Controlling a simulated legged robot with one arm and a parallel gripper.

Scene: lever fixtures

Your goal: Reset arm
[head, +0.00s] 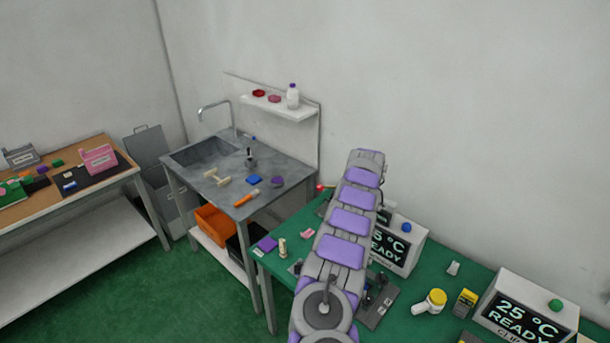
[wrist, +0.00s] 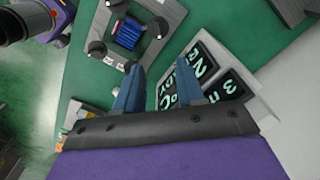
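My arm (head: 341,251) reaches up and away from the bottom of the head view, over the green table. My gripper is hidden from the head view. In the wrist view, my gripper (wrist: 160,88) shows two blue fingers standing apart, with nothing seen between them. Beyond the fingers is a grey fixture plate (wrist: 168,18) with a blue finned block and dark round knobs. To the right of the fingers is a white display box (wrist: 262,108) with dark screens. I see no contact between fingers and fixture.
The green table (head: 448,262) holds two display boxes; the right box (head: 520,310) reads 25 °C READY. A sink bench (head: 290,165) and a wooden bench (head: 100,150) are left, with green floor between.

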